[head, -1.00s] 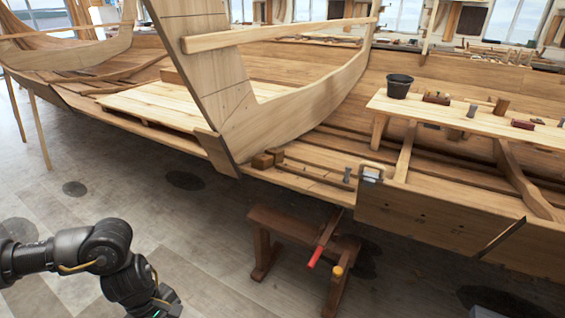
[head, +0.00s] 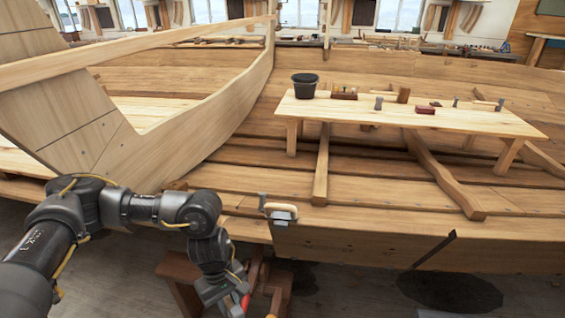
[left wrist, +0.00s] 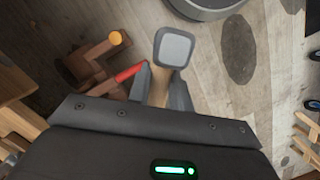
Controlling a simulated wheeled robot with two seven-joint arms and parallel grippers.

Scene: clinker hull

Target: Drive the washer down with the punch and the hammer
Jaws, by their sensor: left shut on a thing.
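My left gripper (head: 225,295) hangs at the lower middle of the head view, in front of the hull's lower planks. In the left wrist view it is shut on the wooden handle of a hammer (left wrist: 174,48), whose grey, square-faced head sticks out beyond the fingers (left wrist: 160,88). The hammer cannot be made out clearly in the head view. I cannot make out the washer or the punch for certain; small tools on the bench are too small to tell apart. My right gripper is not in view.
A pale bench (head: 450,122) inside the hull carries a black bucket (head: 305,86), a red block (head: 425,110) and several small tools. A metal clamp (head: 280,212) sits on the plank edge.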

